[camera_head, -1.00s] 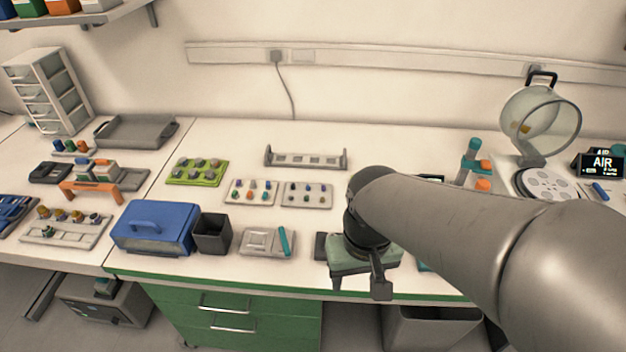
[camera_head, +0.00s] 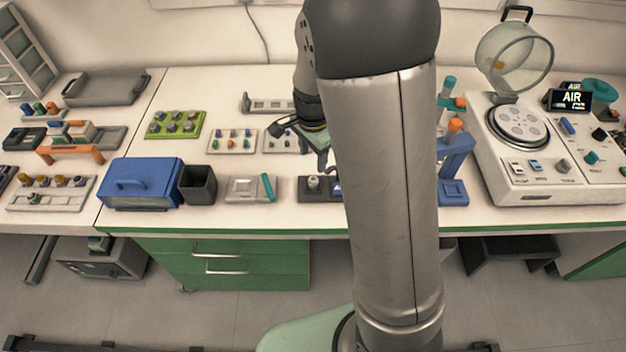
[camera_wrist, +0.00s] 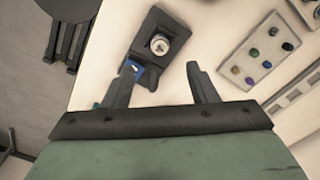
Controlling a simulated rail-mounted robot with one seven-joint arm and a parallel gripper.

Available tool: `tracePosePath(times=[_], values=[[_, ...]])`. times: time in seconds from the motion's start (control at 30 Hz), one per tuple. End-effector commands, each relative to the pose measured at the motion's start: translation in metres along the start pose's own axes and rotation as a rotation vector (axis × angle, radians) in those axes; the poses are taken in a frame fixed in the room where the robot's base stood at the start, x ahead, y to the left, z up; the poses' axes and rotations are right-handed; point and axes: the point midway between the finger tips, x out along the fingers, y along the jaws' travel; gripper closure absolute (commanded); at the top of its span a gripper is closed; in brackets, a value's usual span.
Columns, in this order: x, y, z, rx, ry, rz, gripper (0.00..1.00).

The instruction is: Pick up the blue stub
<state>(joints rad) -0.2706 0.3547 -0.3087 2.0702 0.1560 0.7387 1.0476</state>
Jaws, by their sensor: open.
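My gripper (camera_wrist: 162,72) is open, with nothing between its fingers. In the head view my gripper (camera_head: 322,158) hangs above the bench, right of the stub trays and partly hidden by my arm. In the wrist view a pale stub tray (camera_wrist: 245,62) lies to the right of the fingers, apart from them. In the head view my gripper partly covers the right-hand tray (camera_head: 270,150).
A dark block (camera_wrist: 143,55) with a silver round piece lies just beyond the fingertips. A second stub tray (camera_head: 232,151), a green tray (camera_head: 150,133), a black bin (camera_head: 198,186) and a blue box (camera_head: 140,186) stand left.

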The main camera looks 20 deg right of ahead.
Motion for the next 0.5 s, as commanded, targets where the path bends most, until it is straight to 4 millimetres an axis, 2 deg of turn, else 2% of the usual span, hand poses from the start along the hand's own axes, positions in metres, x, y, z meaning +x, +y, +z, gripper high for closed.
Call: tracePosePath(times=[0.03, 0.13, 0.4, 0.5], values=[[0.011, 0.001, 0.000, 0.001, -0.001, 0.005, 0.48], [0.029, 0.001, 0.000, -0.001, -0.002, 0.004, 0.48], [0.049, 0.000, 0.000, -0.001, -0.001, 0.001, 0.48], [0.062, 0.001, 0.000, -0.001, -0.002, 0.004, 0.48]])
